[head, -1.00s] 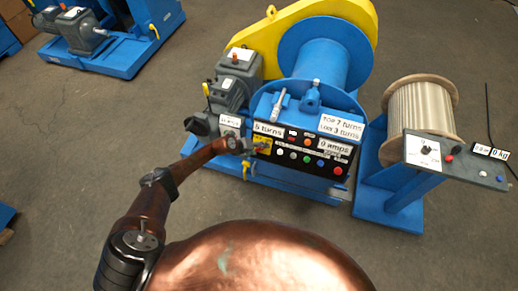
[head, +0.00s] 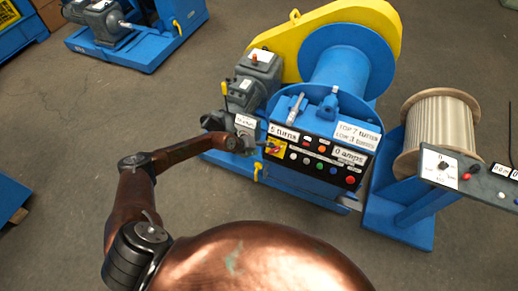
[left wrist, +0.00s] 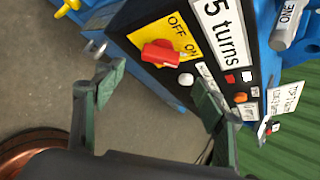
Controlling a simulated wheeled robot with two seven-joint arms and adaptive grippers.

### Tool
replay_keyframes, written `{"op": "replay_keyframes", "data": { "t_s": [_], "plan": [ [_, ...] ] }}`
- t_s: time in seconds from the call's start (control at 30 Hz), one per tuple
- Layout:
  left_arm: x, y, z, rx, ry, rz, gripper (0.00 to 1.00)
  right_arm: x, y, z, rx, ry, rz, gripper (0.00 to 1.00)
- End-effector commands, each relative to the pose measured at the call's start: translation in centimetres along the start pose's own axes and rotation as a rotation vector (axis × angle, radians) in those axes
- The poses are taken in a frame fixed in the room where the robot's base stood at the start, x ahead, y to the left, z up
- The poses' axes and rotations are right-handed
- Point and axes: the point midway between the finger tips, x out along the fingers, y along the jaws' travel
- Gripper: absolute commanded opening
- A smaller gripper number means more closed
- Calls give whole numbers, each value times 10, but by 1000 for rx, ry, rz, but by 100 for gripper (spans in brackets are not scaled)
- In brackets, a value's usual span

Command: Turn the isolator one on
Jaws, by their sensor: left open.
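The isolator is a red rotary knob (left wrist: 160,53) on a yellow plate marked OFF and ON in the left wrist view. I cannot tell which mark the knob points to. In the head view its yellow plate (head: 274,147) sits at the left end of the black control panel (head: 318,160). My left gripper (left wrist: 158,88) is open, with its green fingers apart and nothing between them. The knob lies ahead of the gap between them, and I see no contact. In the head view my left gripper (head: 259,143) is just left of the plate. My right gripper is not in view.
The panel's buttons (left wrist: 240,97) and a white "5 turns" label (left wrist: 222,30) are close to the right finger. A grey lever marked ONE (left wrist: 288,22) is beyond them. A rope drum (head: 437,132) stands at right. The floor at front left is clear.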

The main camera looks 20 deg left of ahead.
Motion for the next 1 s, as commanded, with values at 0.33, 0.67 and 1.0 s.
{"op": "replay_keyframes", "data": {
  "t_s": [0.33,0.67,1.0],
  "plan": [
    [-31,0,-1,0,2,0,64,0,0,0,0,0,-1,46],
    [-31,0,-1,0,2,0,64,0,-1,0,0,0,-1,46],
    [-16,1,-11,-124,1,-53,64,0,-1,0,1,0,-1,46]
  ]
}}
